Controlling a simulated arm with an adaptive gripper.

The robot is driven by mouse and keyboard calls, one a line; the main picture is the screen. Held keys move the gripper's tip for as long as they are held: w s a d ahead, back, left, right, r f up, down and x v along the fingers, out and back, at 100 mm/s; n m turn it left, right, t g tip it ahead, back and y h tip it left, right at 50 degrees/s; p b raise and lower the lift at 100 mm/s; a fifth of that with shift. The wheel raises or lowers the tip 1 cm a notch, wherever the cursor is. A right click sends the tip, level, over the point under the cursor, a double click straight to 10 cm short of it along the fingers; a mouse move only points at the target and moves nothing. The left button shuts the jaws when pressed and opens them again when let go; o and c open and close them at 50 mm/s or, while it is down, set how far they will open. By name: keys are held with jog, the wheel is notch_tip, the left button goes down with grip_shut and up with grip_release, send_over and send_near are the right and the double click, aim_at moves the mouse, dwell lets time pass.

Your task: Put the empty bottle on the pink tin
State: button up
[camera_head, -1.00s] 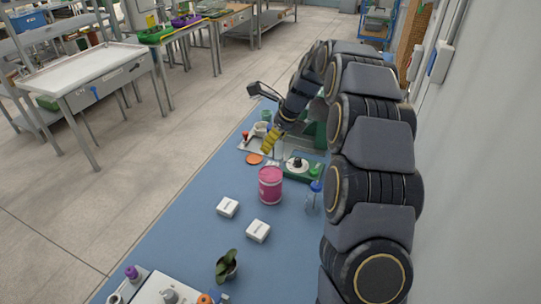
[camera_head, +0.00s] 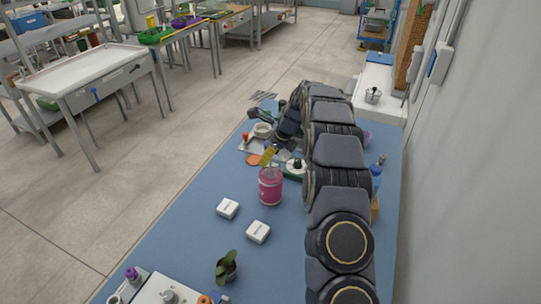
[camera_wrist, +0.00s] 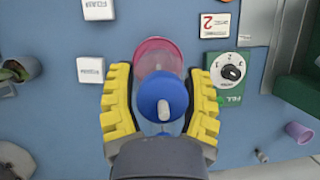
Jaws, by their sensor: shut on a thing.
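The pink tin (camera_head: 270,188) stands upright on the blue bench, and its round pink top (camera_wrist: 158,55) shows in the wrist view. My gripper (camera_head: 270,158) is just above the tin in the head view, one yellow finger showing. In the wrist view my gripper (camera_wrist: 160,108) is shut around a bottle with a blue cap (camera_wrist: 158,95), a yellow finger on each side. The cap overlaps the near edge of the tin's top there. The bottle's body is mostly hidden under its cap, so I cannot tell whether it touches the tin.
Two white boxes (camera_head: 228,208) (camera_head: 258,232) lie left of and in front of the tin. A potted plant (camera_head: 227,266) stands nearer. A green device with a dial (camera_wrist: 230,72) is right of the tin in the wrist view. A blue bottle (camera_head: 376,170) stands right of my arm.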

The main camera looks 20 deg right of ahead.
jog(key=o, duration=1)
jog(key=shift+f, duration=0.1)
jog(key=v, duration=1.2)
jog(key=s+a+r+n+g, duration=0.1)
jog(key=s+a+r+n, duration=0.35)
jog(key=a+n, duration=0.2)
jog(key=s+a+r+n+g, duration=0.2)
jog(key=s+a+n, duration=0.6)
jog(key=s, duration=0.4)
jog(key=s+a+f+n+g+h, duration=0.1)
jog(key=s+n, duration=0.3)
jog(key=s, duration=0.4)
jog(key=s+a+f+n+h, duration=0.1)
jog(key=s+n, duration=0.4)
jog(key=s, duration=0.3)
jog(key=s+a+f+n+g, duration=0.1)
jog(key=s+n, duration=0.4)
jog(key=s, duration=0.3)
jog(key=shift+g+h, duration=0.3)
jog(key=shift+h, duration=0.1)
